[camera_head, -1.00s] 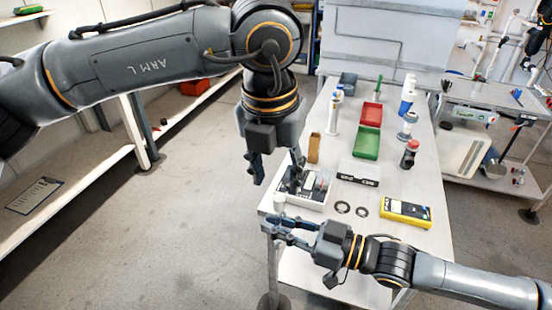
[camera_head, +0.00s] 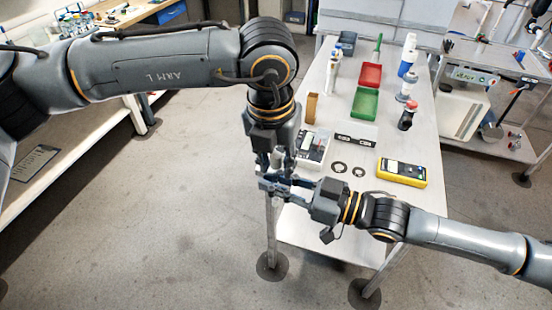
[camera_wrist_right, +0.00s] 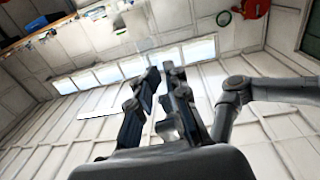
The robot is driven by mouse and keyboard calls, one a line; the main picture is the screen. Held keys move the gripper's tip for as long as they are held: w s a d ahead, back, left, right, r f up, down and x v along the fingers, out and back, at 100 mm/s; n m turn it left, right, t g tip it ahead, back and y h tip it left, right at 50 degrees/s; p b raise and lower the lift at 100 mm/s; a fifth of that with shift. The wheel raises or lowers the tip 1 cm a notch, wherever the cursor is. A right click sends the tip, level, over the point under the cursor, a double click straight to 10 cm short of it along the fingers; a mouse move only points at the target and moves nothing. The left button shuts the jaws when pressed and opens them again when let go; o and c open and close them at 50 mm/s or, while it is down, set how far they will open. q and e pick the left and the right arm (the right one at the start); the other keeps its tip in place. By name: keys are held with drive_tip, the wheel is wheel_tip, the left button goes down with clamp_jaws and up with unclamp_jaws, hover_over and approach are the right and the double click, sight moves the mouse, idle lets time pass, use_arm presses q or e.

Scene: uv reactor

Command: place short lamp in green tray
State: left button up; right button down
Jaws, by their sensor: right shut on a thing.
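The green tray (camera_head: 365,104) lies on the table, in front of the red tray, and looks empty.
The table (camera_head: 310,225) carries a red tray (camera_head: 370,76), a yellow meter (camera_head: 402,172), a white-and-black device (camera_head: 313,147), two dark rings (camera_head: 339,167) and a brown block (camera_head: 311,108). Bottles (camera_head: 406,88) stand along the right edge.

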use_arm(q)
clamp_jaws()
use_arm(e)
drive_tip(key=c, duration=1.2)
unclamp_jaws()
